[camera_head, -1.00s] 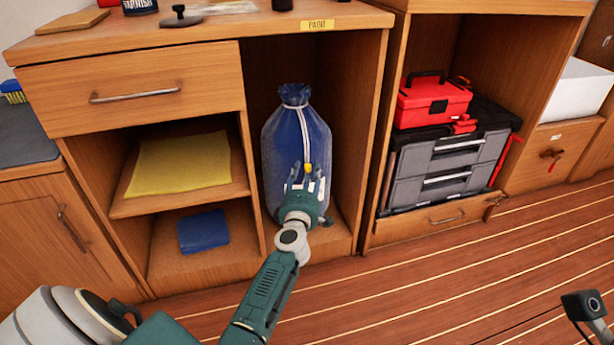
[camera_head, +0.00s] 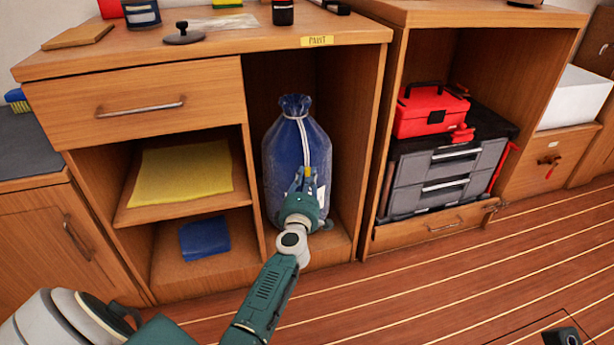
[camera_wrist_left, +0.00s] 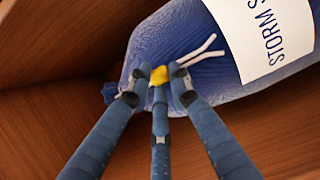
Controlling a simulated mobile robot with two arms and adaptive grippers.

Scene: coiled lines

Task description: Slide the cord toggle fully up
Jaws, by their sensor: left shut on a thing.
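The yellow cord toggle (camera_wrist_left: 159,76) sits on the white cord of the blue bag (camera_head: 285,150). The bag stands upright in the open cabinet bay, its neck gathered at the top. In the head view the white cord (camera_head: 302,135) runs from the neck down to the toggle (camera_head: 307,171), about halfway down the bag's front. My left gripper (camera_head: 304,182) is shut on the toggle; in the left wrist view its fingers (camera_wrist_left: 160,82) close around it. Two loose white cord ends (camera_wrist_left: 200,53) stick out beside the toggle. My right gripper does not show clearly.
The bay's wooden walls stand close on both sides of the bag. Left of it are shelves with a yellow cloth (camera_head: 182,171) and a blue cloth (camera_head: 204,237). A red toolbox (camera_head: 430,111) sits on a grey drawer case (camera_head: 446,170) at the right.

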